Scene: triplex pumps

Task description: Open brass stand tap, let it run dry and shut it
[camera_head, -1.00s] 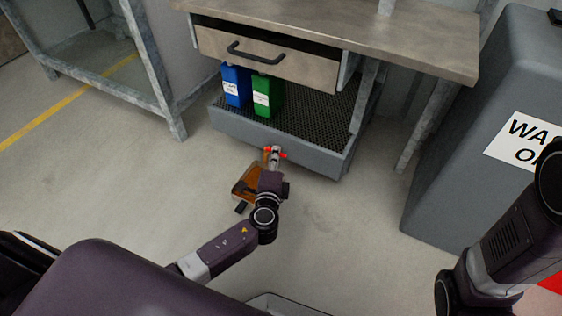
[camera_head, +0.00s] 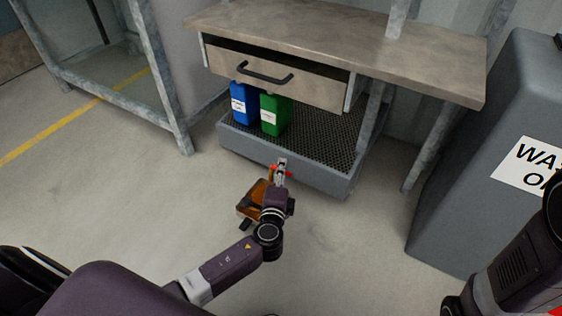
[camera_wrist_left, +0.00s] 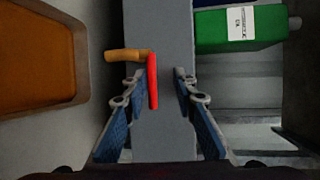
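The brass stand tap (camera_wrist_left: 122,55) sticks out from the grey front wall of the stand's sump. Its red lever (camera_wrist_left: 153,82) lies between the finger planes of my left gripper (camera_wrist_left: 160,84), close to the left finger. The fingers are apart, with a clear gap to the right of the lever, so the gripper is open. In the head view my left gripper (camera_head: 281,165) is at the sump's front and hides most of the tap; bits of red show beside it. My right arm shows at the right edge, its gripper out of view.
An orange-brown pan (camera_head: 252,207) stands on the floor below the tap, also at left in the wrist view (camera_wrist_left: 35,58). A green can (camera_head: 276,116) and a blue can (camera_head: 243,104) stand on the sump's grating. A grey waste bin (camera_head: 450,190) stands right.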

